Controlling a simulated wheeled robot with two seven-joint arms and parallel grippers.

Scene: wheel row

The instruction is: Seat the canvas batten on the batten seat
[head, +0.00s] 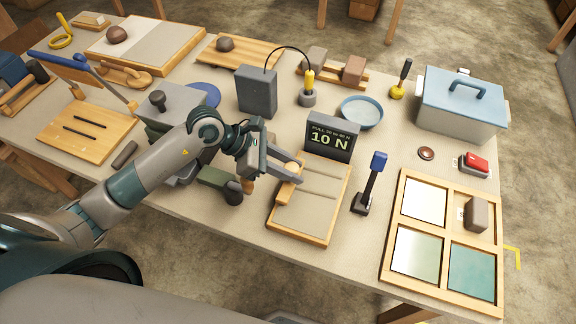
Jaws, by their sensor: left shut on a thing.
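My left gripper (286,171) reaches in from the left over a wood-rimmed canvas board (318,212) near the middle front of the table. It is shut on a pale wooden piece, probably the canvas batten (285,193), which runs along the board's left side. A round pale knob (292,168) shows between the fingers. The fingers partly cover the piece, so I cannot tell whether it touches the board. I cannot make out the batten seat for certain. My right gripper is not in view.
A dark display (332,138) reading 10 N stands behind the board. A blue-topped lever (371,180) stands right of it, then a wooden frame with coloured panels (388,262). A dark green tool (216,181) lies left. A blue-grey lidded box (458,106) is at the back right.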

